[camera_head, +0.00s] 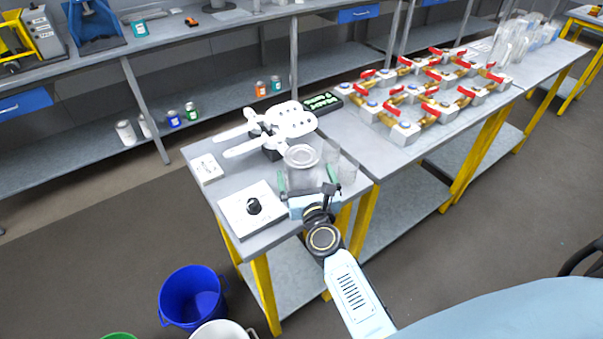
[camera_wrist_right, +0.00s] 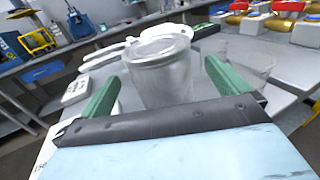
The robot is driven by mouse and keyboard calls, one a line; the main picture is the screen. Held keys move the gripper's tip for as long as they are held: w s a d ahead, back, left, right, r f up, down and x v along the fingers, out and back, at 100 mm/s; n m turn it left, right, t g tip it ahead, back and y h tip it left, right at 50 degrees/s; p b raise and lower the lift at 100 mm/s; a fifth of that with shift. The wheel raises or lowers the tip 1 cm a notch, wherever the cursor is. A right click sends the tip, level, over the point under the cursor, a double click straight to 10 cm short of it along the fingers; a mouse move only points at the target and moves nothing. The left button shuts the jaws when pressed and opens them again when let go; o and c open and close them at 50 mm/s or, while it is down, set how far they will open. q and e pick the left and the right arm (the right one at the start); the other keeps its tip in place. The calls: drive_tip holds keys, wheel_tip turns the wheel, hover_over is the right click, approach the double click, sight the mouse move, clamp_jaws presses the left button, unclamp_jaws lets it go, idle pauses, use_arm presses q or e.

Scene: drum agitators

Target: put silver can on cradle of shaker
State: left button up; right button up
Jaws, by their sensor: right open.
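The silver can (camera_head: 302,158) stands upright on the near bench, its round lid facing up. My right gripper (camera_head: 310,184) is open, with a green finger on each side of the can. In the right wrist view the can (camera_wrist_right: 160,70) is between the green fingers (camera_wrist_right: 158,85), with space visible on both sides. The shaker, with a white cradle of arms (camera_head: 270,127) on a dark base, stands just behind the can. A white control box with a black knob (camera_head: 252,207) sits at the front left of the bench. My left gripper is not in view.
Clear glass beakers (camera_head: 346,168) stand right beside the can, near the bench edge. A small white switch plate (camera_head: 206,169) and a dark tray (camera_head: 322,102) are on the bench. Brass valves with red handles (camera_head: 420,92) fill the bench to the right. A blue bucket (camera_head: 192,296) is on the floor.

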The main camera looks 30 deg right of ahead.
sight(302, 162)
drive_tip(key=x, duration=0.5)
drive_tip(key=shift+c, duration=0.4)
drive_tip(key=shift+a, duration=0.1)
drive_tip(key=c, duration=1.2)
drive_tip(key=shift+r, duration=0.2)
drive_tip(key=shift+c, duration=0.8)
